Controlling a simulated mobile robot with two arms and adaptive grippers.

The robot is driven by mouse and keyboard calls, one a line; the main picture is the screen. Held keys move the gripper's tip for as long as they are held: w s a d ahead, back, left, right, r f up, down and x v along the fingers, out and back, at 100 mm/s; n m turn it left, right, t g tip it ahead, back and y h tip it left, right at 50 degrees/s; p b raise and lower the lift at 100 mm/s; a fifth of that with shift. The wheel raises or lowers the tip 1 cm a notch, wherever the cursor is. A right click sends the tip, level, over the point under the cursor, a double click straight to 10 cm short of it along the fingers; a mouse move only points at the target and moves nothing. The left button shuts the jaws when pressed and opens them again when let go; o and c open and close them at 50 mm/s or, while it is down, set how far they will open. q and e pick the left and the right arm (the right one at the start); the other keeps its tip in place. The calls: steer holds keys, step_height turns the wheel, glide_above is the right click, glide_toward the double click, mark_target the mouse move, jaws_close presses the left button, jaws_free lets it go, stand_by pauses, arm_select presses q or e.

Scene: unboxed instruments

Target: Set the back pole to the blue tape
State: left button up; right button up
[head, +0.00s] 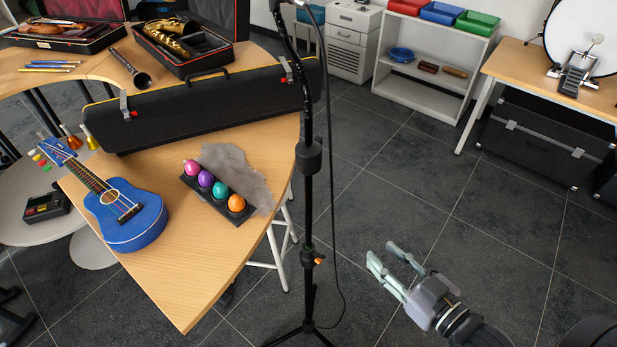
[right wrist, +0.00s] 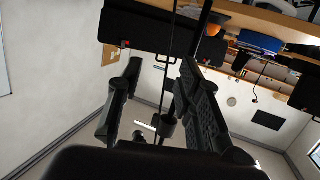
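A black microphone stand (head: 308,205) stands upright on the floor in front of the table. It has a thick collar (head: 308,157) midway, an orange-marked knob lower down and tripod legs at the bottom; a cable hangs along its right side. I cannot make out blue tape on the pole. My right gripper (head: 383,253) is open and empty, to the right of the stand's lower part and apart from it. In the right wrist view a dark pole (right wrist: 171,75) shows between the spread fingers (right wrist: 160,75), farther off. My left gripper is not in view.
The wooden table (head: 190,280) on the left holds a blue ukulele (head: 135,220), a tray of coloured egg shakers and a long black case (head: 200,110). A white shelf (head: 425,95) and a drum desk stand at the back right.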

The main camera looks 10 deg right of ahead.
mark_target(311, 185)
steer(key=s+a+r+n+t+y, duration=0.1)
steer(key=a+r+y, duration=0.1)
steer(key=r, duration=0.4)
steer(key=s+a+r+y, duration=0.1)
steer(key=a+r, duration=0.2)
steer(key=r, duration=0.2)
steer(key=p+x, duration=0.1)
steer(key=x, duration=0.7)
steer(key=p+x, duration=0.1)
steer(key=x, duration=0.8)
steer(key=shift+w+d+r, duration=0.1)
steer(key=shift+w+d, duration=0.05)
steer(key=shift+w, duration=0.2)
steer(key=shift+c, duration=0.3)
jaws_close()
